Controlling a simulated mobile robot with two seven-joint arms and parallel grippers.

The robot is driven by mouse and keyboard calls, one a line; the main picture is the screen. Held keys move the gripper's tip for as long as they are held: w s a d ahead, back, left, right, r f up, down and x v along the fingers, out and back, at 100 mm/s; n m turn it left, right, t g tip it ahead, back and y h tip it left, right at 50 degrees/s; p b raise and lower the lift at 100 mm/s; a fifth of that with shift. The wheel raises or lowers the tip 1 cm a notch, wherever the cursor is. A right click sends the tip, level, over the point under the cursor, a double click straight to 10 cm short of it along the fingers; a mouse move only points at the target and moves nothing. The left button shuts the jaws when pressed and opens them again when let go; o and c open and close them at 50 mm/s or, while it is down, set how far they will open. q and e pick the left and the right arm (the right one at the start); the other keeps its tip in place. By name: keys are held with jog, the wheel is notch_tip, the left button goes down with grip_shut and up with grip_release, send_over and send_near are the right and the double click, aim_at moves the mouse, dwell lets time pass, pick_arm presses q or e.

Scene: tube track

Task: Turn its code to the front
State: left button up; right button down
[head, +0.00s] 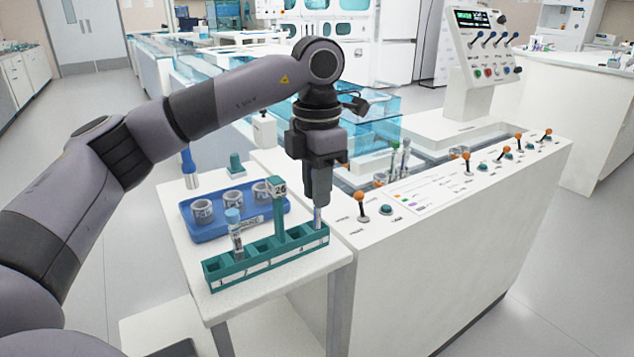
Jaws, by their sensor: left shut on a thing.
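My left gripper (319,200) points straight down over the right end of the teal rack (252,274). It is shut on a slim pale tube (318,216) at the rack's right-end slot. Only a short upright piece of this tube shows between the fingers and the rack. The picture is too small to tell which way its code faces. Another tube (236,233) with a light blue cap and a printed label stands, slightly tilted, toward the left of the rack. My right gripper is not in view.
A teal post with a "26" sign (279,190) rises from the rack, just left of my gripper. A blue tray (233,224) with several ring-shaped holders lies behind the rack. A white console with orange-topped levers (361,197) stands close on the right.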

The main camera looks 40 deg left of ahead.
pick_arm(q)
jog(key=shift+f+b, duration=0.3)
jog(key=shift+f, duration=0.75)
jog(key=m+p, duration=0.1)
jog(key=m, duration=0.2)
jog(key=shift+m, duration=0.4)
jog(key=m+p, duration=0.2)
jog(key=m, duration=0.4)
jog(key=m+p, duration=0.1)
jog(key=m, duration=0.4)
jog(key=shift+m+p, duration=0.3)
jog(key=shift+m, duration=0.1)
jog(key=m, duration=0.4)
jog(key=shift+p, duration=0.3)
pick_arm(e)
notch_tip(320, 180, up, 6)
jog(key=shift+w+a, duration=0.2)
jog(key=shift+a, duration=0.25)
pick_arm(q)
jog(key=shift+f, duration=0.15)
